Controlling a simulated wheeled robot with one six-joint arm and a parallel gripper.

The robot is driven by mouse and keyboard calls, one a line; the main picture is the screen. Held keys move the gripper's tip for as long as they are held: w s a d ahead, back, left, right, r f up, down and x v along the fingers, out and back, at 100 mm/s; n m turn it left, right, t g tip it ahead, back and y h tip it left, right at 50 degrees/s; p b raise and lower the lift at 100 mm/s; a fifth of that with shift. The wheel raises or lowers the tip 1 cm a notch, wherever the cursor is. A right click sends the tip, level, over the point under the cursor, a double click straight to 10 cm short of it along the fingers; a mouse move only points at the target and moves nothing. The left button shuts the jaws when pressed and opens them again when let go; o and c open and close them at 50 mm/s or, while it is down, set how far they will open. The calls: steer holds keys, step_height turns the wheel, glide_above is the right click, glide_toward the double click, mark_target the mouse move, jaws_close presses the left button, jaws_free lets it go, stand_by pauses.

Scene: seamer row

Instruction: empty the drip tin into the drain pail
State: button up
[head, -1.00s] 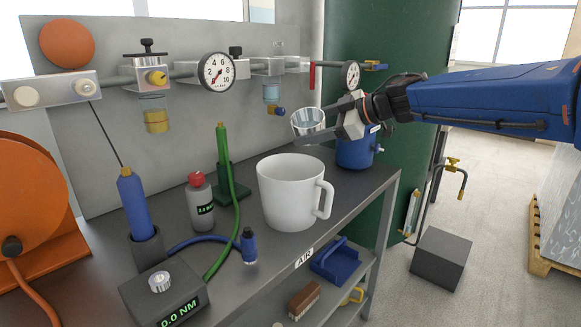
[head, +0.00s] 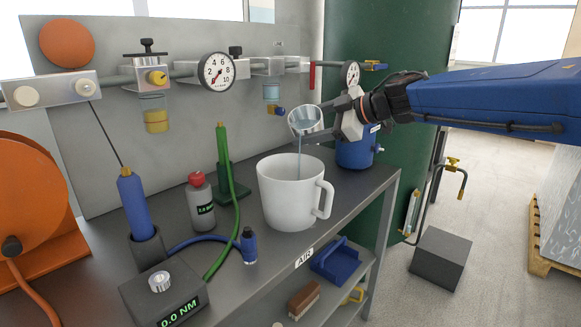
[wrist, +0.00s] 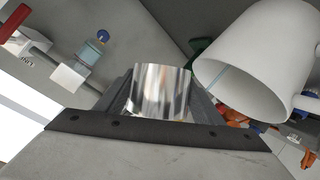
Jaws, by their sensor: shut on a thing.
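The drip tin (head: 305,121) is a small shiny metal cup, tilted with its mouth toward the camera and down. A thin stream of pale liquid (head: 299,146) falls from its lip into the drain pail (head: 287,195), a white pail with a side handle standing upright on the bench. My gripper (head: 322,121) is shut on the tin, above and slightly right of the pail, apart from it. In the wrist view the tin (wrist: 162,92) sits between the fingers and the pail (wrist: 258,62) is at upper right. The liquid inside the pail is hidden.
On the bench (head: 345,190) a grey bottle with a red cap (head: 201,204), a green stand (head: 229,182) and a blue fitting (head: 249,246) stand left of the pail. A blue canister (head: 354,152) stands behind it. Gauges and a filter (head: 271,92) hang on the panel.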

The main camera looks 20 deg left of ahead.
mark_target(301, 132)
steer(key=shift+s+r+t, duration=0.2)
steer(key=shift+s+t, duration=0.1)
steer(key=shift+s, duration=0.05)
stand_by(0.3)
steer(key=shift+s+f+n+t, duration=0.3)
steer(key=shift+f+n, duration=0.05)
steer(key=shift+n, duration=0.45)
stand_by(0.8)
steer(key=shift+s+a+r+n+t, duration=0.1)
steer(key=shift+s+r+n+t, duration=0.1)
steer(key=shift+r+n+t, duration=0.85)
stand_by(1.9)
steer(key=shift+s+f+n+t+y+p, duration=0.25)
steer(key=shift+f+n+y+p, duration=0.1)
steer(key=shift+f+n, duration=0.4)
steer(key=shift+c, duration=0.2)
stand_by(0.4)
steer(key=shift+s+a+r+n+t, duration=0.1)
steer(key=shift+s+r+n+t, duration=0.1)
steer(key=shift+s+n, duration=0.25)
steer(key=shift+s+a+r+n+t, duration=0.1)
steer(key=shift+s+r+n+t, duration=0.15)
steer(key=shift+s, duration=0.25)
stand_by(0.5)
